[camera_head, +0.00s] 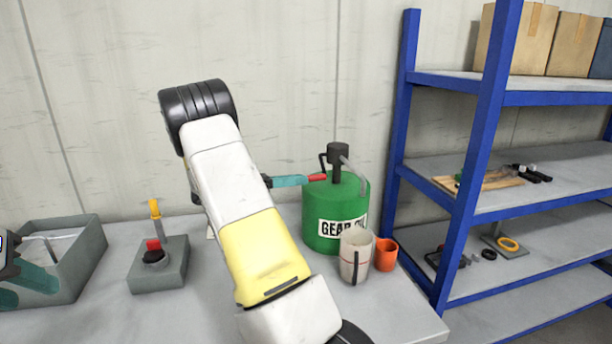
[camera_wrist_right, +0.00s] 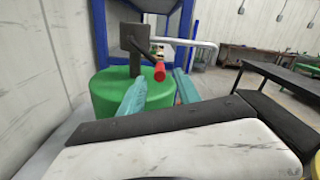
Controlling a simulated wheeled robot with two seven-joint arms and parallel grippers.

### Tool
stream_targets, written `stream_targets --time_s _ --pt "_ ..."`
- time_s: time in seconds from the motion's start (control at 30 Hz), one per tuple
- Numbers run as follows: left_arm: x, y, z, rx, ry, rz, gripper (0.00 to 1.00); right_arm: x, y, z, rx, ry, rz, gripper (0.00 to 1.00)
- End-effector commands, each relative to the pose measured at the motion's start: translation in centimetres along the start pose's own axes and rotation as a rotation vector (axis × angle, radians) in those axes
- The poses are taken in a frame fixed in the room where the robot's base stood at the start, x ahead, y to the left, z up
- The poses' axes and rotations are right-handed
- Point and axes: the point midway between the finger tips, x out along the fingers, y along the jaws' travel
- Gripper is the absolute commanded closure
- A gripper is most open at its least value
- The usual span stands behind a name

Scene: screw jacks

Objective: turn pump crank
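A green drum (camera_head: 335,215) labelled "GEAR O..." stands on the grey table against the wall, with a dark hand pump (camera_head: 338,160) and grey spout on top. The pump crank's red handle (camera_head: 317,177) points left in the head view. My right gripper (camera_head: 303,179) is at the handle. In the right wrist view its two teal fingers (camera_wrist_right: 160,82) stand apart, with the red handle end (camera_wrist_right: 159,72) between their tips and gaps on both sides. My left gripper (camera_head: 32,288) is at the left edge, partly out of frame, its teal fingers apart and empty.
A beige cup (camera_head: 356,256) and an orange cup (camera_head: 386,254) stand before the drum. A grey box with a red knob (camera_head: 154,246) and a grey bin (camera_head: 85,256) are left. Blue shelving (camera_head: 477,160) rises on the right. My right arm hides the table's middle.

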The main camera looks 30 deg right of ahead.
Motion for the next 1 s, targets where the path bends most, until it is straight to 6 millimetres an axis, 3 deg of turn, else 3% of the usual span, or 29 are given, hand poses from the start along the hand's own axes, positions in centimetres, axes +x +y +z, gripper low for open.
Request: stream_targets --time_s 0.23,0.7,1.0 --pt "0.0 0.0 0.0 0.0 0.0 0.0 0.6 0.9 0.1 0.1 -0.004 -0.007 -0.002 0.6" --pt "0.0 0.0 0.0 0.0 0.0 0.0 0.6 7.3 0.1 0.1 -0.003 -0.005 -0.001 0.6" --pt "0.0 0.0 0.0 0.0 0.0 0.0 0.6 7.8 0.1 0.1 -0.003 -0.006 0.0 0.6"
